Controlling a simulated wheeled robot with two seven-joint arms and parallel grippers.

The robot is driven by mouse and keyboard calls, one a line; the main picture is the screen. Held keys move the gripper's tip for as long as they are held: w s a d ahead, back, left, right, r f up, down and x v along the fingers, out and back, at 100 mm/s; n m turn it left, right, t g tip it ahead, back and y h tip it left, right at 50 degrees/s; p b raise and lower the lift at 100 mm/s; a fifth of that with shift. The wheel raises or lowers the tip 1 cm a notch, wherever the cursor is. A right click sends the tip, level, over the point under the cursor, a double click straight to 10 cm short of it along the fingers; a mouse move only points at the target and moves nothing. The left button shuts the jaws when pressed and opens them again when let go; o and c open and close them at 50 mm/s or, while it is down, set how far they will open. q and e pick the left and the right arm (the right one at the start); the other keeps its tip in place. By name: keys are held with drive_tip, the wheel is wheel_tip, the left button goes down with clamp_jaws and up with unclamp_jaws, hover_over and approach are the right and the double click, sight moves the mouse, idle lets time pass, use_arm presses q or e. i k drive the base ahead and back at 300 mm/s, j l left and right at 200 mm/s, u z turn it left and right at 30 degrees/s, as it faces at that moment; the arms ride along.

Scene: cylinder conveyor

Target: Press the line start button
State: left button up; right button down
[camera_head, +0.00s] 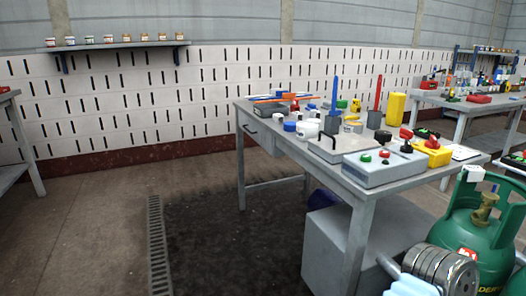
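A grey control box (384,172) sits at the near end of the grey workbench (357,196). A green button (366,158) and a red button (384,154) are on its top. The green one may be the line start button; any label is too small to read. Taller red-topped controls (406,134) stand behind them. A yellow box with a red knob (432,145) is at the right. Neither of my grippers shows in the head view.
Cups, tools and a yellow container (395,109) crowd the bench. A second bench (455,103) is at right. The floor at left (110,220) is clear.

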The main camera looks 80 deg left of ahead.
sight(364, 158)
drive_tip(key=u, duration=2.45)
